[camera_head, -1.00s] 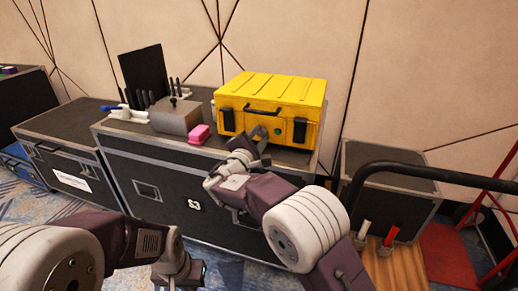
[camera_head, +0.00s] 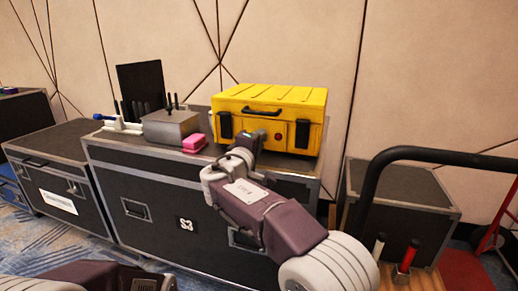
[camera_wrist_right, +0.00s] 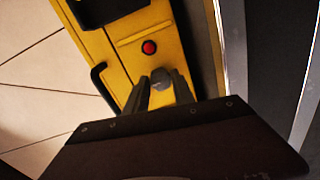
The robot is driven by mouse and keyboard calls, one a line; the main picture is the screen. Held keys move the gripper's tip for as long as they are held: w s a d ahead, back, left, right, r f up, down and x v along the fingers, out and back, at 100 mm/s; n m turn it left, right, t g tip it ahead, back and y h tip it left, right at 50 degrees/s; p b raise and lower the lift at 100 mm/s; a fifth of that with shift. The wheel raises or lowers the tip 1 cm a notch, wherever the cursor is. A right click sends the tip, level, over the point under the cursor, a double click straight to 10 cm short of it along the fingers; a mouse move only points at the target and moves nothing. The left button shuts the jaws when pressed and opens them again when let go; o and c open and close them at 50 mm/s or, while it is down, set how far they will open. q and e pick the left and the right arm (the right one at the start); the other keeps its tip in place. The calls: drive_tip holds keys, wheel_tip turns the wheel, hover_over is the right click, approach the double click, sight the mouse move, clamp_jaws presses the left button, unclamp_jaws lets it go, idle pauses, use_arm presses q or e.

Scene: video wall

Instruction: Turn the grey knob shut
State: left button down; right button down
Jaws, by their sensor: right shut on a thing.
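The yellow case (camera_head: 285,98) stands on a black flight case, its front towards me. In the right wrist view, the grey knob (camera_wrist_right: 160,76) sits on the yellow front, just below a round red light (camera_wrist_right: 149,47). My right gripper (camera_wrist_right: 163,90) is shut on the grey knob, one finger on each side. In the head view this right gripper (camera_head: 259,136) reaches the lower front of the case and hides the knob. My left arm shows only at the bottom left edge; its gripper is out of frame.
On the black flight case (camera_head: 150,207), left of the yellow case, are a pink block (camera_head: 194,143), a grey metal box (camera_head: 170,127) and a white holder. A cart with a black handle (camera_head: 440,155) stands at the right.

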drive_tip(key=shift+r+m, duration=0.15)
drive_tip(key=shift+m, duration=0.15)
drive_tip(key=c, duration=1.1)
unclamp_jaws()
drive_tip(key=shift+w+a, duration=0.1)
drive_tip(key=shift+o, duration=0.2)
drive_tip(key=p+v, duration=0.1)
drive_tip(key=v, duration=0.8)
